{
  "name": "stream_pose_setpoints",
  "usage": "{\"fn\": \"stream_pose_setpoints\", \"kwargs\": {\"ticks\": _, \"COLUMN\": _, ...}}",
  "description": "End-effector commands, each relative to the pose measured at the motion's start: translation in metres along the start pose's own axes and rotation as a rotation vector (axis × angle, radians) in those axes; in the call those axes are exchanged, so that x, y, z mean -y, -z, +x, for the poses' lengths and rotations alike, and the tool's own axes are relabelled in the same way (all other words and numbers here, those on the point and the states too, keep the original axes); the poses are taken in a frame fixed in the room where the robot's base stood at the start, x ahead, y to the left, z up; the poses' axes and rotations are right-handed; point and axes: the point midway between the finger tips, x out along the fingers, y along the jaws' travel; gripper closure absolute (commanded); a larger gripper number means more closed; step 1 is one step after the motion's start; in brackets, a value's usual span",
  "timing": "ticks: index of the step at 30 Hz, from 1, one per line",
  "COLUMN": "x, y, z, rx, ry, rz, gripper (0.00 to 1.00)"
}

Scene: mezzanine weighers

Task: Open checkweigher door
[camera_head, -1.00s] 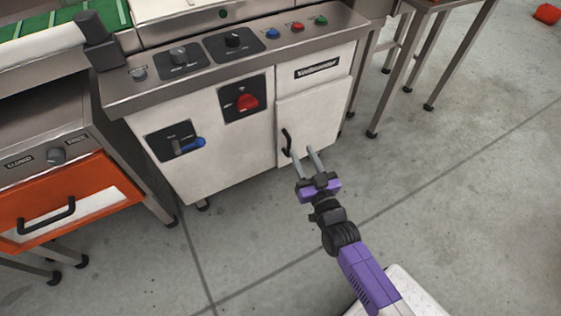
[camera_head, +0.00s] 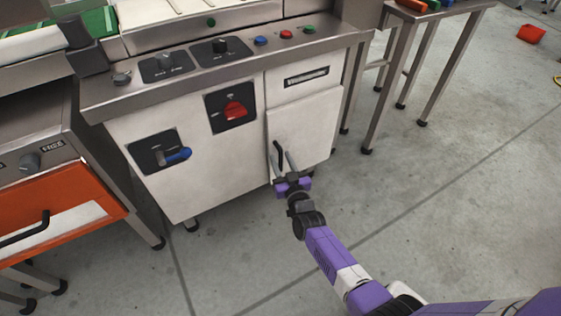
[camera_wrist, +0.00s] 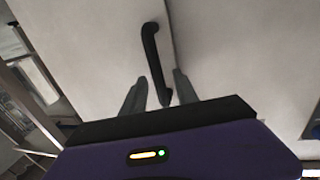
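The checkweigher (camera_head: 190,170) is a white and steel cabinet with a control panel on top. Its door (camera_head: 310,130) is a pale panel at the lower right and looks shut. A black upright bar handle (camera_head: 278,153) sits near the door's left edge. My gripper (camera_head: 281,160) is at the handle, its two grey fingers apart. In the wrist view the handle (camera_wrist: 151,50) runs down between the fingertips (camera_wrist: 160,85), one on each side. I cannot tell whether either finger touches it.
A red rotary switch (camera_head: 235,110) and a blue-handled switch (camera_head: 178,155) are on the cabinet front, left of the door. An orange drawer unit (camera_head: 70,195) stands at the left. A steel table (camera_head: 440,20) stands at the right. The floor (camera_head: 430,190) in front is clear.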

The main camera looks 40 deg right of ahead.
Motion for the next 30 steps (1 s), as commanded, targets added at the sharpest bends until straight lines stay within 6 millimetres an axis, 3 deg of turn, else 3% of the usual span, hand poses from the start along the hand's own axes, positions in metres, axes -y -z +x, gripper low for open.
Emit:
{"fn": "stream_pose_setpoints", "kwargs": {"ticks": 12, "x": -0.0002, "y": 0.0003, "z": 0.0101, "rx": 0.001, "ry": 0.0, "rz": 0.0, "gripper": 0.64}}
{"fn": "stream_pose_setpoints", "kwargs": {"ticks": 18, "x": -0.0002, "y": 0.0004, "z": 0.01, "rx": 0.0, "ry": 0.0, "rz": 0.0, "gripper": 1.0}}
{"fn": "stream_pose_setpoints", "kwargs": {"ticks": 30, "x": -0.0002, "y": 0.0003, "z": 0.0099, "rx": 0.0, "ry": 0.0, "rz": 0.0, "gripper": 1.0}}
